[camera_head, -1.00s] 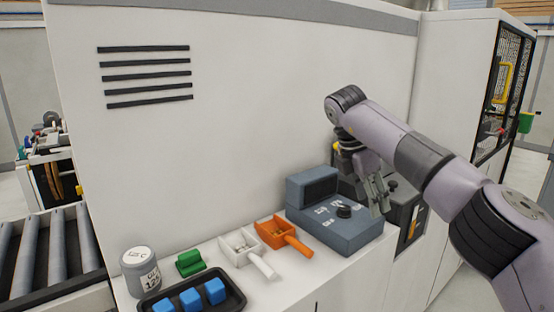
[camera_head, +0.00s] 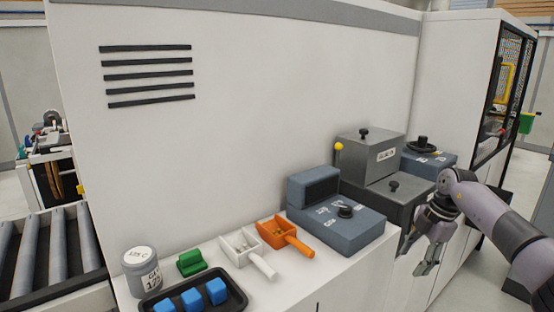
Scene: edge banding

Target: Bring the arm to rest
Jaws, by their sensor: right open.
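My right arm comes in from the lower right. My right gripper (camera_head: 422,256) hangs pointing down in front of the white counter (camera_head: 338,268), off its front edge. It is open and holds nothing. My left arm and gripper do not show.
A roller conveyor (camera_head: 50,258) stands at left.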

